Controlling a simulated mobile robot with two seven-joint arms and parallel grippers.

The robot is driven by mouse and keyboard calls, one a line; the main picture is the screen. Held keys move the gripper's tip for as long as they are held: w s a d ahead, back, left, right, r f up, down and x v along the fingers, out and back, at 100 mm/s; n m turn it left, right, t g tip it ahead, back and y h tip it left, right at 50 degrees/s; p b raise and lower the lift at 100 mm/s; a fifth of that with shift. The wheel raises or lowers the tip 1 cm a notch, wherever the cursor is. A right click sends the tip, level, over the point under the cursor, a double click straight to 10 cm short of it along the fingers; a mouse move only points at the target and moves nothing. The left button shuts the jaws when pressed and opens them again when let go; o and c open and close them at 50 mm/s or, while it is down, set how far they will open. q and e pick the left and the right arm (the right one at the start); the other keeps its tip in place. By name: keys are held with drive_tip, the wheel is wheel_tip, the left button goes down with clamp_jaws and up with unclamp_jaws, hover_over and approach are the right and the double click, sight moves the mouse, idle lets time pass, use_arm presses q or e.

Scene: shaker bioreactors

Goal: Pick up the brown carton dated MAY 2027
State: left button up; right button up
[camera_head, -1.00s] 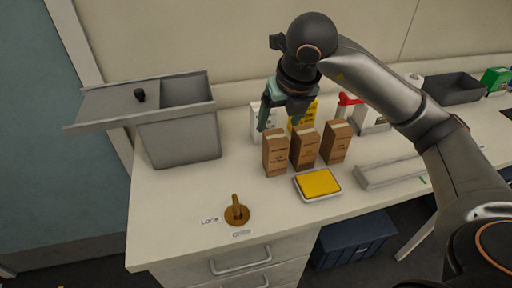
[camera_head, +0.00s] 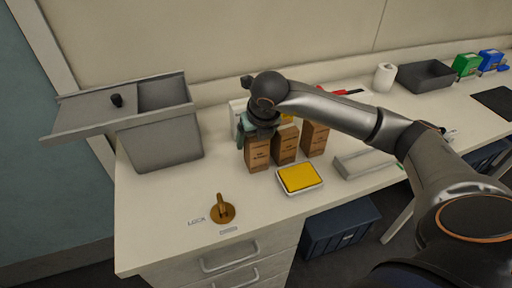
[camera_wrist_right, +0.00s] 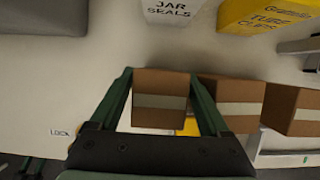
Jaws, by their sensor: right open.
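Three brown cartons stand upright in a row on the bench: the left carton (camera_head: 257,155), the middle carton (camera_head: 286,148) and the right carton (camera_head: 315,141). Their printed fronts are too small to read, so I cannot tell which is dated MAY 2027. My right gripper (camera_head: 249,127) is at the top of the left carton. In the right wrist view, my right gripper (camera_wrist_right: 161,76) is open, its green fingers on either side of the left carton (camera_wrist_right: 160,88); contact cannot be told. The middle carton (camera_wrist_right: 232,92) and right carton (camera_wrist_right: 292,110) sit beside it. My left gripper is not in view.
A yellow pad in a white tray (camera_head: 299,178) lies before the cartons. A white JAR SEALS box (camera_wrist_right: 172,10) and a yellow box (camera_wrist_right: 262,14) stand behind. A grey bin (camera_head: 165,145) is at left. Bench around the brass lock lever (camera_head: 222,211) is mostly clear.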

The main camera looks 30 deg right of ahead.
drive_tip(key=shift+f, duration=0.1)
drive_tip(key=shift+w, duration=0.1)
drive_tip(key=c, duration=1.2)
drive_tip(key=shift+c, duration=0.2)
